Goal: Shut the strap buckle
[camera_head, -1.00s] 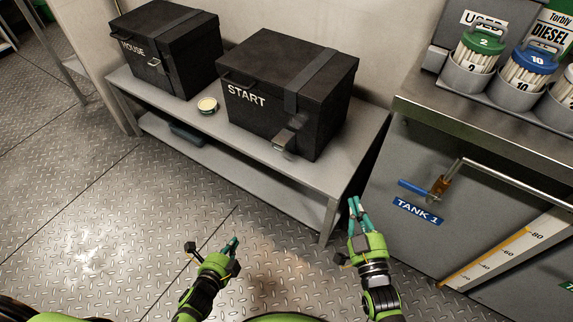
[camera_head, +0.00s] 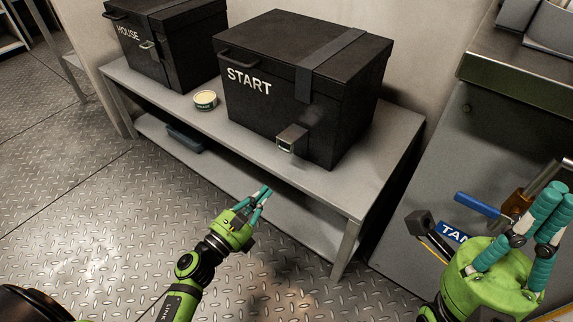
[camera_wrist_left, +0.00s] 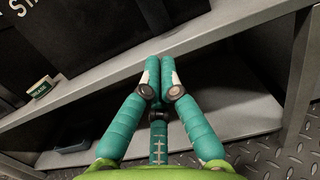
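The black START box (camera_head: 262,108) sits on the bench. A dark strap (camera_head: 328,66) crosses its lid and hangs a short way down the front. The metal buckle (camera_head: 291,139) sticks out from the lower front, below the strap's end; its latch detail is too small to tell. My left gripper (camera_head: 267,190) is below and left of the buckle, in front of the bench and apart from it. In the left wrist view its teal fingers (camera_wrist_left: 160,66) converge with nothing between them. My right gripper (camera_head: 560,195) is at the lower right, away from the box; its finger closure is unclear.
The grey bench (camera_head: 385,158) has a front edge and lower shelf near my left gripper. The HOUSE box (camera_head: 180,45) and a small round tin (camera_head: 205,100) stand to the left. A blue-handled valve (camera_head: 478,205) is near my right gripper.

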